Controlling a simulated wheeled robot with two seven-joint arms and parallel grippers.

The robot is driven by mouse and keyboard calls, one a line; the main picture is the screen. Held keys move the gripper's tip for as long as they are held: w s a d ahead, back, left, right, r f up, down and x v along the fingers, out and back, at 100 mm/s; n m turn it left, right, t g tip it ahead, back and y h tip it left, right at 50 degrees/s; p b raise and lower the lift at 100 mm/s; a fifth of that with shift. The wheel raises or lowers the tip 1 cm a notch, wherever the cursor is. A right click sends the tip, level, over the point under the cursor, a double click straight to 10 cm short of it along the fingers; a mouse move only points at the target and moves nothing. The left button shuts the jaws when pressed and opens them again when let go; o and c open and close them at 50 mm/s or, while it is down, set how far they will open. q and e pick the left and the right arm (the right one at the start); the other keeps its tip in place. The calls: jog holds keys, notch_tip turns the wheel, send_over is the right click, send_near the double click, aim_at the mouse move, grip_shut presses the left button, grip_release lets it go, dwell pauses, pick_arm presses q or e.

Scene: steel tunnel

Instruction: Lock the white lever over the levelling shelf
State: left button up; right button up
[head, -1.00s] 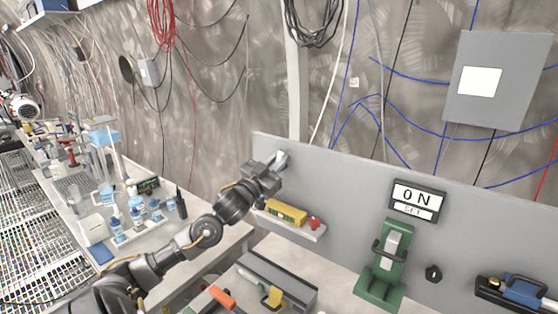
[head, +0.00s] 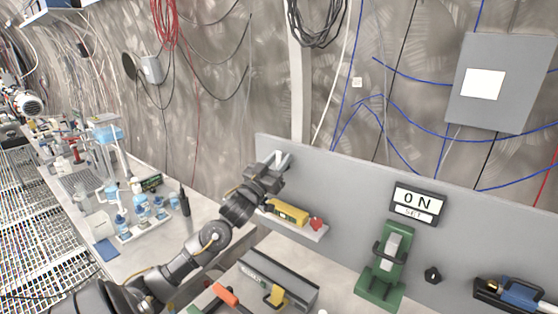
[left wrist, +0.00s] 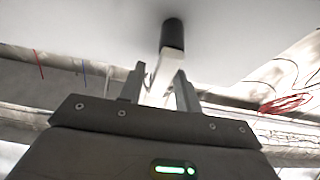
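The white lever (head: 283,156) is on the grey panel, above and left of the levelling shelf (head: 300,226), which carries a yellow level (head: 289,212). My left gripper (head: 277,165) is at the lever and hides part of it. In the left wrist view the white lever (left wrist: 163,75) slants between the two fingers of my left gripper (left wrist: 161,82), with a dark cylinder (left wrist: 172,36) at its far end. The fingers stand apart, with gaps beside the lever; a firm hold does not show. My right gripper is not in view.
A red knob (head: 316,223) is at the shelf's right end. An ON sign (head: 417,203), a green stand (head: 384,268) and a black knob (head: 432,274) are further right. A grey toolbox (head: 277,280) stands below the shelf. A bench with bottles (head: 142,207) is at left.

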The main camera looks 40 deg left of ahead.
pick_arm(q)
jog(key=shift+o, duration=0.2)
jog(key=shift+f, duration=0.1)
jog(key=shift+s+f+b, duration=0.2)
jog(key=shift+s+b, duration=0.15)
jog(key=b+v, duration=0.4)
jog(key=v, duration=0.6)
jog(key=shift+r, duration=0.2)
jog(key=shift+d, duration=0.1)
